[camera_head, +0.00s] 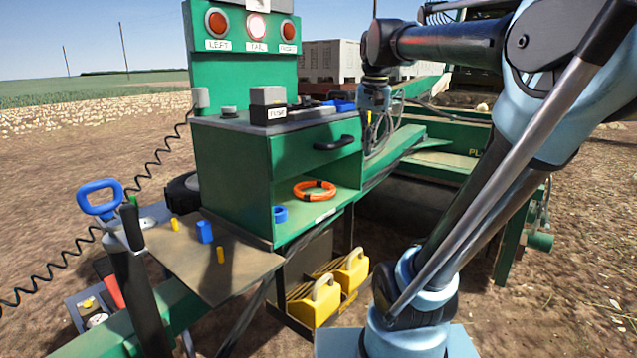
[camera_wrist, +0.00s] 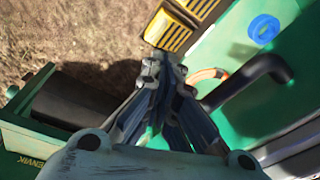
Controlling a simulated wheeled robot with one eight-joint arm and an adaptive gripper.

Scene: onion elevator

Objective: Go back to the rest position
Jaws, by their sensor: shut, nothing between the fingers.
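My gripper (camera_head: 371,134) hangs fingers down at the end of my arm, just right of the green cabinet (camera_head: 228,166). In the wrist view my gripper (camera_wrist: 163,92) has its fingers together with nothing between them. The black drawer handle (camera_head: 334,143) is close to the left of the gripper in the head view, and the handle also shows in the wrist view (camera_wrist: 247,82). The fingers appear apart from the handle.
The cabinet's open shelf holds an orange ring (camera_head: 314,190) and a blue roll (camera_head: 280,214). Yellow boxes (camera_head: 318,302) stand below. A lamp panel (camera_head: 245,40) has its middle lamp bright. A blue-handled lever (camera_head: 100,198) stands left. A green conveyor frame (camera_head: 460,165) lies behind my arm.

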